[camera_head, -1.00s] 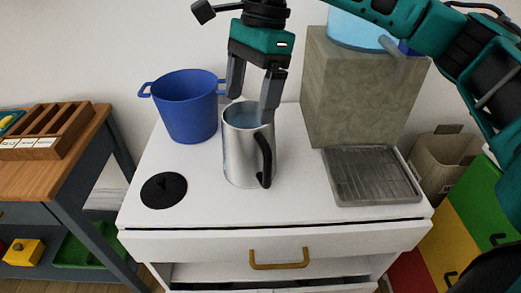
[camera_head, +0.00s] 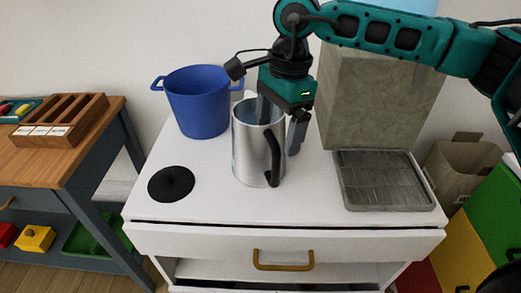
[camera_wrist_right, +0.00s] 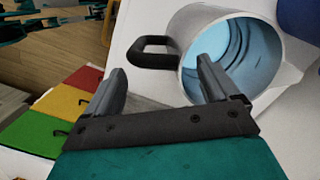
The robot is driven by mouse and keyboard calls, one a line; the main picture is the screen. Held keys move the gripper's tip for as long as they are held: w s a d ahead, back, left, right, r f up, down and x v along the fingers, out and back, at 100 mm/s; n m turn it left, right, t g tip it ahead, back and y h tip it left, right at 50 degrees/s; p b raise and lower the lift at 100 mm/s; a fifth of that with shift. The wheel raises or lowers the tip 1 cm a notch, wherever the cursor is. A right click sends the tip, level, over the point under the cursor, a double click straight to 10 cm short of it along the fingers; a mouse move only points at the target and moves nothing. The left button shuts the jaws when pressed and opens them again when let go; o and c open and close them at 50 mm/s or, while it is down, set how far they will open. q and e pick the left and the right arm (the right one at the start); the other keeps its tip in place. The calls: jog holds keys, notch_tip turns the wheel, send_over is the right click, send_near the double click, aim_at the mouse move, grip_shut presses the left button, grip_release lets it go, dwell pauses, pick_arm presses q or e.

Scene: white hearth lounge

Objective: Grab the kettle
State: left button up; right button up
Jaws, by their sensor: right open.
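The kettle (camera_head: 250,150) is a silver metal jug with a black handle, open at the top and light blue inside. It stands upright on the white cabinet top. My right gripper (camera_head: 281,125) is open and empty, low behind the kettle's right side in the head view, its tips partly hidden by the rim. In the right wrist view the gripper (camera_wrist_right: 160,82) has its fingers spread, one finger overlapping the kettle's rim (camera_wrist_right: 188,62) and the other to the left of the black handle (camera_wrist_right: 148,52). I cannot tell whether a finger touches it. My left gripper is not in view.
A blue pot (camera_head: 200,103) stands behind left of the kettle, and a black round lid (camera_head: 171,184) lies at front left. A grey drain tray (camera_head: 382,182) and a stone-like block (camera_head: 372,95) are at right. The front middle of the white cabinet (camera_head: 290,205) is clear.

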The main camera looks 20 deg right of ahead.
aim_at(277, 141)
jog(key=shift+s+a+f, duration=0.1)
jog(key=shift+a+f, duration=0.05)
jog(key=shift+f, duration=1.4)
jog(key=shift+c, duration=0.3)
grip_shut()
jog(key=shift+r, duration=0.15)
